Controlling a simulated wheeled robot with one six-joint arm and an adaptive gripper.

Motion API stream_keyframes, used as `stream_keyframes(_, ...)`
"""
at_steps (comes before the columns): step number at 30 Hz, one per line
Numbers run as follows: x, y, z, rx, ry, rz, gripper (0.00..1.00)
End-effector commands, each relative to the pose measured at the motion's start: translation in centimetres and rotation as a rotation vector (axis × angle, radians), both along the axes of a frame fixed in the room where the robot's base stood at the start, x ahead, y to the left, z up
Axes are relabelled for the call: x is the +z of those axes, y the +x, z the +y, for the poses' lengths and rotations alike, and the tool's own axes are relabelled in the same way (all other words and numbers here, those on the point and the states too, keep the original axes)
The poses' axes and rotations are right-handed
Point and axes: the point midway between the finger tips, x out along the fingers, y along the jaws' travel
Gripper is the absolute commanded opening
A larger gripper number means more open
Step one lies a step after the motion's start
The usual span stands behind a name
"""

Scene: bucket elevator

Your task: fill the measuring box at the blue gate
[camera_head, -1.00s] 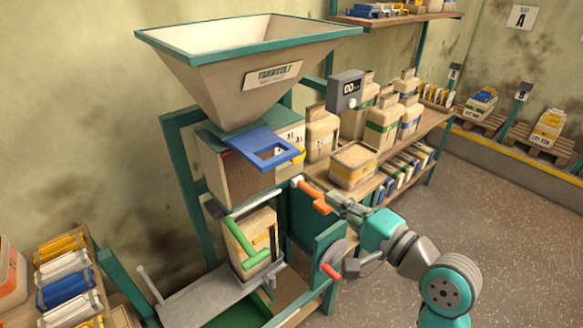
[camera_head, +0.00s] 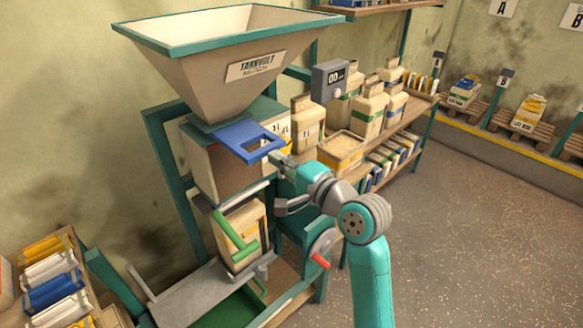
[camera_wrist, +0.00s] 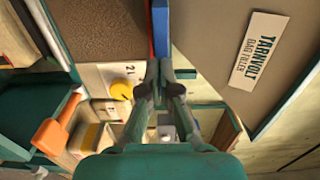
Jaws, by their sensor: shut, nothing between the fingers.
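The blue gate (camera_head: 232,143), a flat plate with a rectangular opening at its outer end, sticks out under the hopper. Its blue edge also shows in the wrist view (camera_wrist: 160,28). The measuring box (camera_head: 213,178) is below it, with a brown speckled face in the wrist view (camera_wrist: 105,28); I cannot tell its fill level. My gripper (camera_head: 279,158) is shut and empty beside the gate's outer end. In the wrist view its closed fingertips (camera_wrist: 161,72) point at the blue edge; I cannot tell whether they touch.
The hopper (camera_head: 205,75) overhangs the gate. A green handle (camera_head: 232,232) and a bag (camera_head: 243,222) are below the box. An orange lever (camera_wrist: 50,135) lies left in the wrist view. A shelf with bags and a tub (camera_head: 341,152) is behind my arm. Open floor (camera_head: 460,220) lies right.

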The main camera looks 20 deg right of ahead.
Motion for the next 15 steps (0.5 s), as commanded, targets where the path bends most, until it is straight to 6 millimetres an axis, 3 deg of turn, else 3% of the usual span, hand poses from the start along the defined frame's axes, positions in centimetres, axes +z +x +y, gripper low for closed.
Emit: stream_keyframes(15,-0.01,0.94,0.31,0.0,0.0,0.0,0.0)
